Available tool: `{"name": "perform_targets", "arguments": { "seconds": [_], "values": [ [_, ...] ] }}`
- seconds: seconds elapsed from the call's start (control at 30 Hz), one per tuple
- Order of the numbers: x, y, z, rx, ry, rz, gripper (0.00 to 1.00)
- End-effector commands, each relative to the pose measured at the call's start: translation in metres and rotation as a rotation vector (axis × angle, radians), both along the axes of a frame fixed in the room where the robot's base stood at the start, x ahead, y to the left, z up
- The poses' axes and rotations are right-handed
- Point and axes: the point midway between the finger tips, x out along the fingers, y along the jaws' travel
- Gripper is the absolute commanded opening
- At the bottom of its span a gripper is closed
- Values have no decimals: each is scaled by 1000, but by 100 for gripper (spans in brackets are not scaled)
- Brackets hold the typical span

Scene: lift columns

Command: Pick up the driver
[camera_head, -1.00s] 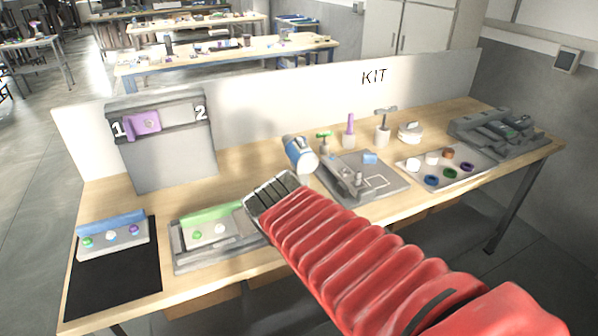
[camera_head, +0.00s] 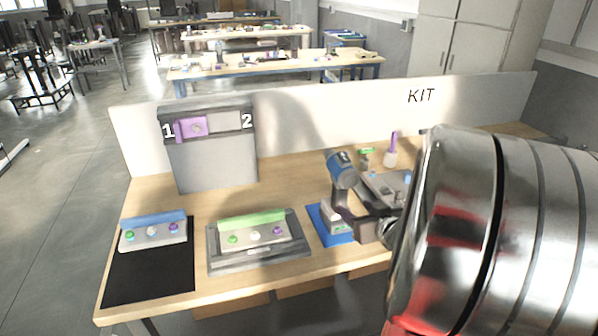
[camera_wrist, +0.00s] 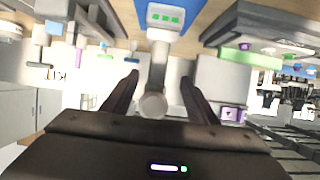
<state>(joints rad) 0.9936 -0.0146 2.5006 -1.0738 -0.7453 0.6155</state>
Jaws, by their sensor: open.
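The driver (camera_head: 342,168) is a blue and grey power tool with a rounded head. It stands upright on a blue mat (camera_head: 318,226), right of the tray with the green-edged block. My gripper (camera_head: 362,222) is low beside it, at handle height. In the wrist view, which is upside down, the driver (camera_wrist: 157,62) lies between the two dark fingers of my gripper (camera_wrist: 159,78). The fingers are open, with a gap visible on each side of the handle. Its base with green marks rests on the mat.
A grey tray (camera_head: 262,256) with a green-edged block and a black mat (camera_head: 150,278) with a blue-edged block lie to the left. A numbered panel (camera_head: 215,165) stands behind. A grey fixture (camera_head: 375,187) is close behind the driver. My arm hides the bench's right side.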

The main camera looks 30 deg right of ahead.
Motion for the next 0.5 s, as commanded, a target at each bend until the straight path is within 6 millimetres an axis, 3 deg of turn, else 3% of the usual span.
{"name": "perform_targets", "arguments": {
  "seconds": [0.5],
  "values": [
    [7,-2,-3,5,-4,4,53]
  ]
}}
